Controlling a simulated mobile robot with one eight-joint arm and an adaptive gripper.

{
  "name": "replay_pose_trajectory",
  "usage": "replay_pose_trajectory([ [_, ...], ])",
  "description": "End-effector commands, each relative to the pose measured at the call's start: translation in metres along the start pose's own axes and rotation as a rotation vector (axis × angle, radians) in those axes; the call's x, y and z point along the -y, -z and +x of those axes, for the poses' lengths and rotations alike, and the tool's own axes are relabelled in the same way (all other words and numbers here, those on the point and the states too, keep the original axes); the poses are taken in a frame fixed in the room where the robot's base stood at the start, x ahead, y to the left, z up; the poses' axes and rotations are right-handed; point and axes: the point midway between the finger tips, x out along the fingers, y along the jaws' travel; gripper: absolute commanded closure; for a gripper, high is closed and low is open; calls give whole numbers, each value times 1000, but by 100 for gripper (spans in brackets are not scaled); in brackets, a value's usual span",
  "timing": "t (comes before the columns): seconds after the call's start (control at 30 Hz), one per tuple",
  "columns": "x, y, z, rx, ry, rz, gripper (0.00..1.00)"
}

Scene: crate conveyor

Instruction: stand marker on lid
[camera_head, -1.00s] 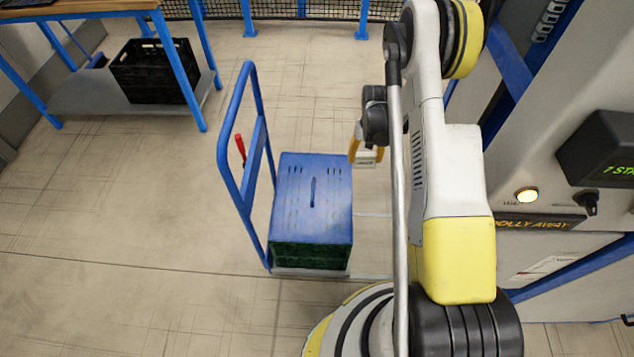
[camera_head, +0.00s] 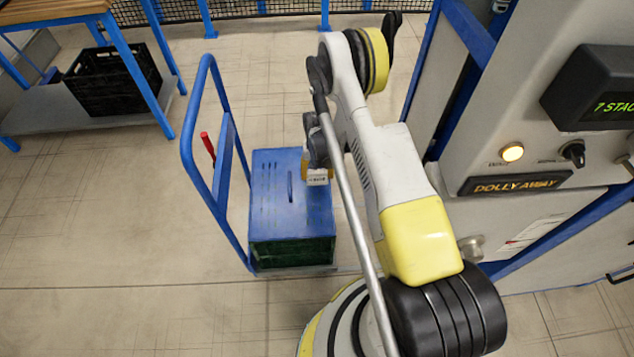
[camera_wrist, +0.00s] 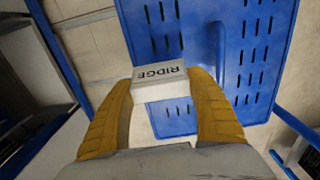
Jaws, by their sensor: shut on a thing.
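The blue lid (camera_head: 270,205) covers a dark green crate (camera_head: 290,252) on a blue-handled dolly. It has slots and a raised handle bar. The wrist view also shows the lid (camera_wrist: 262,45) and its handle bar (camera_wrist: 218,50). My gripper (camera_head: 318,172) is over the lid's right far part. In the wrist view my gripper's two yellow fingers (camera_wrist: 165,105) are shut on the white marker (camera_wrist: 160,82), a block with the word RIDGE on it. The marker (camera_head: 318,178) also shows in the head view. Whether it touches the lid cannot be told.
The dolly's blue push handle (camera_head: 188,150) rises left of the crate, with a red lever (camera_head: 208,145) on it. A machine panel with lamp (camera_head: 512,153) stands at the right. A table with a black crate (camera_head: 112,78) below it is at the far left.

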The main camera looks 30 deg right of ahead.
Motion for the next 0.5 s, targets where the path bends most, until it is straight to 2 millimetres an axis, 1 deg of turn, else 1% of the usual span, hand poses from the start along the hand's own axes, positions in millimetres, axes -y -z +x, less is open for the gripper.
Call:
replay_pose_trajectory([
  [0.23,0,0,38,0,0,0,71],
  [0.3,0,0,41,0,0,0,71],
  [0.5,0,0,38,0,0,0,71],
])
